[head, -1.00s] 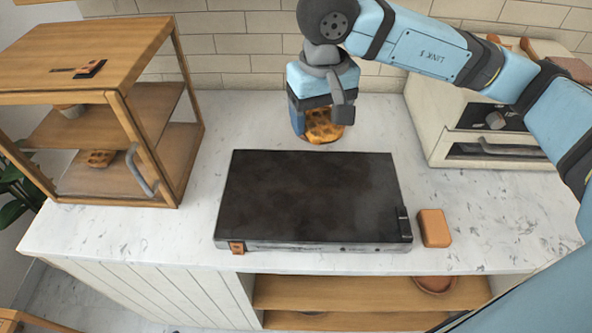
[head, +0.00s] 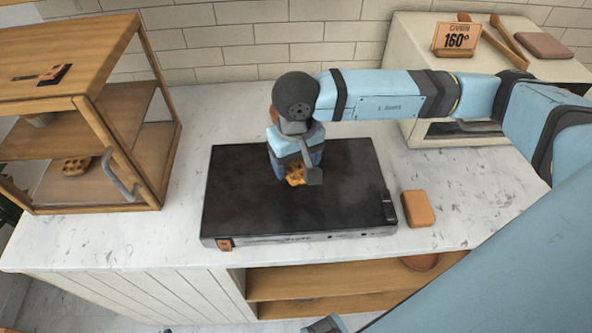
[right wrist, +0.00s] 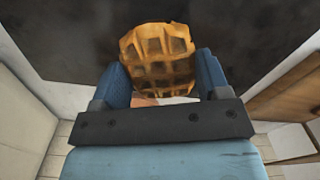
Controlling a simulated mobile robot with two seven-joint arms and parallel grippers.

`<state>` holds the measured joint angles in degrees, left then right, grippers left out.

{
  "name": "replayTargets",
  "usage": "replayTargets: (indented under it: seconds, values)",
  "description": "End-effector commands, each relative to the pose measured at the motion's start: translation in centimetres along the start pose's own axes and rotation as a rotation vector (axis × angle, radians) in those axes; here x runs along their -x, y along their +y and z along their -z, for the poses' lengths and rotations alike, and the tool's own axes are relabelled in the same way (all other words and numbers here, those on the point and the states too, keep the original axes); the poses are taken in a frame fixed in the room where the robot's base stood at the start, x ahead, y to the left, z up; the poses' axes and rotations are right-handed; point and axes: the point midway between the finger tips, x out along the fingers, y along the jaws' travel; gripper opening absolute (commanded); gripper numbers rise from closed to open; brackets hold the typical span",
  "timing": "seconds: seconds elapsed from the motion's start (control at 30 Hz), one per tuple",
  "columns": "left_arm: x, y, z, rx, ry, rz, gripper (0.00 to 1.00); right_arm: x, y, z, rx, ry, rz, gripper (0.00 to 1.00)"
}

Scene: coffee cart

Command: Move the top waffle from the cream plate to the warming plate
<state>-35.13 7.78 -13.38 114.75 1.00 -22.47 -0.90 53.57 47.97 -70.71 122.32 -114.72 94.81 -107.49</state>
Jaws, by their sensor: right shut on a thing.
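A golden-brown waffle (head: 295,175) is held by my right gripper (head: 292,170) over the dark, flat warming plate (head: 240,200). In the right wrist view the waffle (right wrist: 158,58) sits between the two blue fingers, with the dark plate surface (right wrist: 60,40) behind it. I cannot tell whether the waffle touches the plate. The cream plate is not clearly visible. A small orange-brown patch shows behind my right wrist, too covered to identify.
A wooden display case (head: 90,120) with a waffle (head: 76,166) inside stands left. An orange-brown block (head: 418,208) lies right of the warming plate. A cream oven (head: 410,65) with a sign (head: 458,38) and wooden tongs (head: 495,35) stands back right. The plate's front and left are clear.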

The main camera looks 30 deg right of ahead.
Motion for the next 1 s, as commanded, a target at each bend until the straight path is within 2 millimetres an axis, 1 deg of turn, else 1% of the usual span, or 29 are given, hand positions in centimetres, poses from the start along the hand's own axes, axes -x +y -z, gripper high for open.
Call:
replayTargets:
  seconds: [0.2, 0.3, 0.53, 0.67, 0.7, 0.8, 1.0]
  values:
    - [0.1, 0.0, 0.2, -0.003, -0.001, 0.000, 0.43, -3.0, 0.0, -0.1, 0.000, -0.005, -0.002, 0.46]
    - [0.2, 0.0, 0.2, -0.004, 0.000, 0.000, 0.43, -4.0, 0.0, -0.1, 0.001, -0.001, -0.001, 0.46]
    - [0.1, 0.0, 0.1, -0.005, -0.001, 0.000, 0.43, -4.1, 0.0, 0.0, 0.001, 0.000, -0.001, 0.46]
    - [-0.3, 0.0, -0.5, -0.002, -0.003, -0.001, 0.43, -4.6, 0.0, 0.0, 0.001, 0.000, -0.001, 0.46]
    - [-0.2, 0.0, -0.4, -0.001, -0.005, -0.002, 0.43, -4.4, 0.0, 0.0, 0.001, 0.001, -0.001, 0.74]
    - [-0.1, 0.0, -0.2, -0.001, -0.005, -0.002, 0.43, -4.4, 0.0, 0.0, 0.001, 0.000, -0.001, 0.95]
    - [-0.1, 0.0, 0.0, -0.001, 0.000, -0.002, 0.43, -4.4, 0.0, 0.0, 0.001, 0.000, -0.001, 0.95]
